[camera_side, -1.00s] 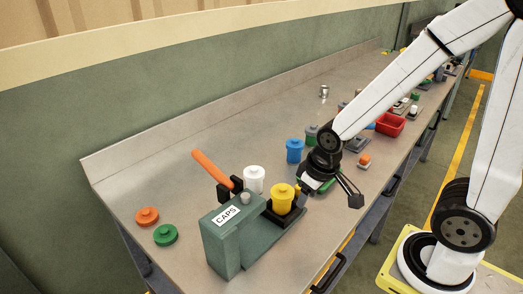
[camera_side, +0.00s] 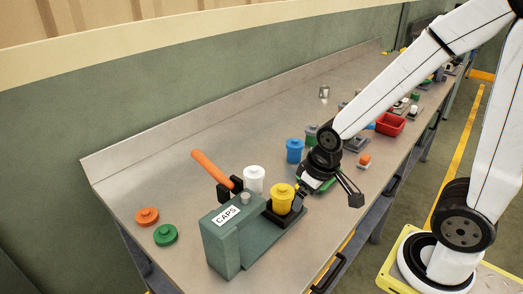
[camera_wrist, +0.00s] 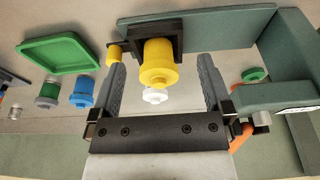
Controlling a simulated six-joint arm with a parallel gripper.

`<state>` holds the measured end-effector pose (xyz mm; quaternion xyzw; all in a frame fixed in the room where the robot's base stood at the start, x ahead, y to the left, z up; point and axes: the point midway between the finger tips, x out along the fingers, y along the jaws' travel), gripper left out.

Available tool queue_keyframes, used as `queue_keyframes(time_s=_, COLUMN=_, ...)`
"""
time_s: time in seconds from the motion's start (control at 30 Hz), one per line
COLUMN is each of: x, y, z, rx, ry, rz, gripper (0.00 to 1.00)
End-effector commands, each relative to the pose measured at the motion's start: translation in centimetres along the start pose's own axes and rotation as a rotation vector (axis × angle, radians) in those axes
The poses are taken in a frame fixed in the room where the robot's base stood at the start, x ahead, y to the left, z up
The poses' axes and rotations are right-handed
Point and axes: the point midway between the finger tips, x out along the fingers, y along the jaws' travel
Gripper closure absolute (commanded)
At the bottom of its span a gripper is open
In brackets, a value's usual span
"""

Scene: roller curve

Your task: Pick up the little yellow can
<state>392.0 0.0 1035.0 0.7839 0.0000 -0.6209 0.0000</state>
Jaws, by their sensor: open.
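The yellow can (camera_side: 283,197) stands upright in the black holder of the green CAPS press (camera_side: 232,240) in the side view. In the wrist view the yellow can (camera_wrist: 159,62) appears between my two fingers, with the black holder around its far part. My gripper (camera_side: 324,190) is just right of the can in the side view, close to the holder. My gripper (camera_wrist: 160,78) is open in the wrist view, its fingers spread on either side of the can in the picture. I cannot tell whether either finger touches it. A smaller yellow piece (camera_wrist: 115,54) shows beside the holder.
A white can (camera_side: 254,179) stands behind the press, next to its orange lever (camera_side: 212,169). A blue can (camera_side: 295,150) stands farther back. Orange (camera_side: 147,216) and green (camera_side: 165,235) caps lie at left. A green tray (camera_wrist: 58,53) shows in the wrist view.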

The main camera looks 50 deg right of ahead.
Motion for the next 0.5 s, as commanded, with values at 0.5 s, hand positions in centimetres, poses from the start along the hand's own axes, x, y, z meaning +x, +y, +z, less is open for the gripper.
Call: queue_keyframes(time_s=0.5, x=-4.5, y=0.0, z=-1.2, rx=0.0, ry=0.006, rz=0.0, gripper=0.0)
